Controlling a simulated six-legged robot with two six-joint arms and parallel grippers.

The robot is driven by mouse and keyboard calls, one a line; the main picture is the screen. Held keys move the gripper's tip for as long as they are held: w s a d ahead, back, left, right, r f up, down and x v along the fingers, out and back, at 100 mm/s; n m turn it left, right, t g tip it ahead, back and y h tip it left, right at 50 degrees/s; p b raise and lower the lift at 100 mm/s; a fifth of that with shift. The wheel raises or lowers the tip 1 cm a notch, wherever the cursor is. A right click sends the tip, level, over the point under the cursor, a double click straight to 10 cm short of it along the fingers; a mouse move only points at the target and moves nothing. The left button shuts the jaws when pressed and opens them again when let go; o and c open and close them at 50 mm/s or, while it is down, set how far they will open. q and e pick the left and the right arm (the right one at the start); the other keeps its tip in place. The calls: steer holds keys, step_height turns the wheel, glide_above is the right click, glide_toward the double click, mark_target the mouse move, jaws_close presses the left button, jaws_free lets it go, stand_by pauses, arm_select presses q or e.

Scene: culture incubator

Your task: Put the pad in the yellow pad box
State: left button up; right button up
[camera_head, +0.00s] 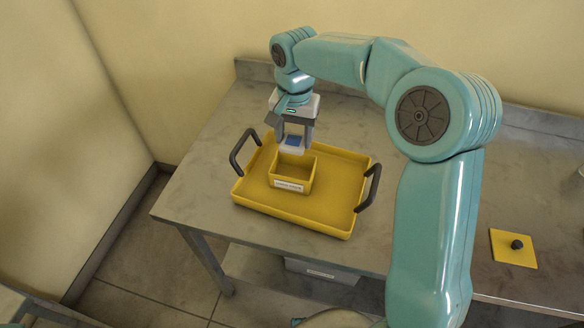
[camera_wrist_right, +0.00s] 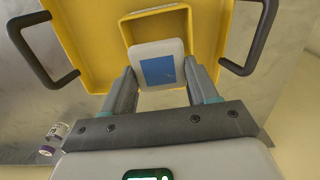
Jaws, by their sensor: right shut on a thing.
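The pad (camera_head: 292,144) is white with a blue square on it. My right gripper (camera_head: 294,142) is shut on the pad and holds it above the yellow pad box (camera_head: 290,186), toward its far side. In the right wrist view the pad (camera_wrist_right: 158,68) sits between the two fingers of my right gripper (camera_wrist_right: 160,84). It covers part of the yellow pad box (camera_wrist_right: 152,22) behind it. The box is open at the top, with a white label on its front. My left gripper is not in view.
The box stands in a yellow tray (camera_head: 335,190) with two dark handles on a grey metal table. A yellow square lid with a black knob (camera_head: 514,248) lies at the right. A small vial (camera_wrist_right: 53,138) shows at the lower left of the wrist view.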

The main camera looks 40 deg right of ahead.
mark_target(294, 177)
steer(key=f, duration=1.1)
steer(key=shift+s+a+f, duration=0.15)
steer(key=shift+s, duration=0.05)
steer(key=shift+w+f, duration=0.1)
steer(key=shift+f, duration=0.1)
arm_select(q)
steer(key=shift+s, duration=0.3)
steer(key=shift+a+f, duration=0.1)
arm_select(e)
steer(key=shift+f, duration=0.15)
steer(key=o, duration=0.7)
steer(key=shift+o, duration=0.2)
